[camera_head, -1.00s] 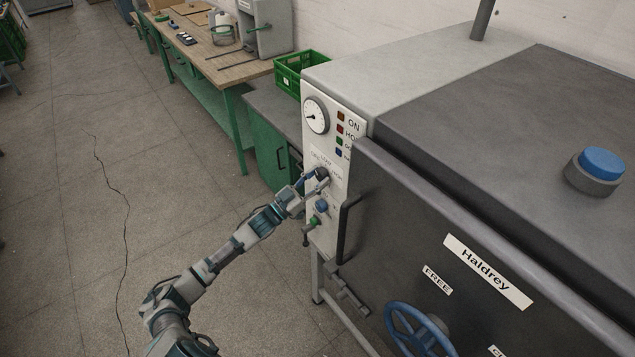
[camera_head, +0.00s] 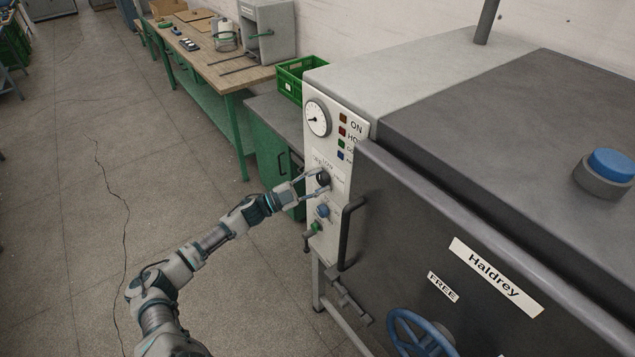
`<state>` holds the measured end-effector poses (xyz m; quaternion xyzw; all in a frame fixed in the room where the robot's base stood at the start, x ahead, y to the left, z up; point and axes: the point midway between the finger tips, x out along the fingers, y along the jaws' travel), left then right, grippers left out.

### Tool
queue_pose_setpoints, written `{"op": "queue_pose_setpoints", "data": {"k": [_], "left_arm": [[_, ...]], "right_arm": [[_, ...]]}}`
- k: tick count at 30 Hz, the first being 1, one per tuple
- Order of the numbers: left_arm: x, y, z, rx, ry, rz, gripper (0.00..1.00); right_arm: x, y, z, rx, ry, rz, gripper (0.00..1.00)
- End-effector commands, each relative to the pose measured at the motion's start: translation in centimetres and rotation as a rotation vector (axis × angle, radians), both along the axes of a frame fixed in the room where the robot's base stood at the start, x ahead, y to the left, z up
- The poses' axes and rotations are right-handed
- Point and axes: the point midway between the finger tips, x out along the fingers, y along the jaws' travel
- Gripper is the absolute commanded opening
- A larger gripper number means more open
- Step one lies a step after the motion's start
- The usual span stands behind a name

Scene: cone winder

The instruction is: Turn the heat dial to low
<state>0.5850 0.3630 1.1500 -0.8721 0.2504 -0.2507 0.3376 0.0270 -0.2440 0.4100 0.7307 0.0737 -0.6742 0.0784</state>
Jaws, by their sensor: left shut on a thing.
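The heat dial (camera_head: 323,178) is a small dark knob on the white control panel (camera_head: 341,187) at the left end of the grey machine. Small lettering, partly readable as LOW, runs above it. My left gripper (camera_head: 319,181) reaches in from the left and is shut on the dial, one finger above it and one below. The fingers partly cover the dial, and I cannot tell which mark it points to. My right gripper is out of view.
A round gauge (camera_head: 317,118) and coloured lamps sit above the dial. A blue knob (camera_head: 322,211) and a green knob (camera_head: 315,228) are close below. The black door handle (camera_head: 349,232) stands out just right. The floor at left is clear.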

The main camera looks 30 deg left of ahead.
Motion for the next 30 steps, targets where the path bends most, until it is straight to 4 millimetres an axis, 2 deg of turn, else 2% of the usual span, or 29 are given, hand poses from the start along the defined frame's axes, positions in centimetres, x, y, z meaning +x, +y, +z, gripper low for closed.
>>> {"op": "queue_pose_setpoints", "data": {"k": [16, 17, 18, 20, 30], "left_arm": [[0.04, 0.08, -0.09, 0.026, -0.008, 0.003, 0.08], [0.04, 0.07, -0.10, 0.026, -0.008, 0.003, 0.45], [0.05, 0.07, -0.09, 0.026, -0.008, 0.003, 0.55], [0.03, 0.05, -0.09, 0.026, -0.008, 0.003, 0.68], [-0.18, 0.08, -0.10, 0.026, -0.009, 0.001, 0.68]], "right_arm": [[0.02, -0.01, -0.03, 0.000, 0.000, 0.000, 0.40], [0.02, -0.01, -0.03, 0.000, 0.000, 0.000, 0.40], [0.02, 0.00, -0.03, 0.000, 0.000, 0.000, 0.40], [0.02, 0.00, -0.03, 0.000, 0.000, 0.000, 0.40], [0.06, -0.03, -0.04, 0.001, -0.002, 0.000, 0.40]]}}
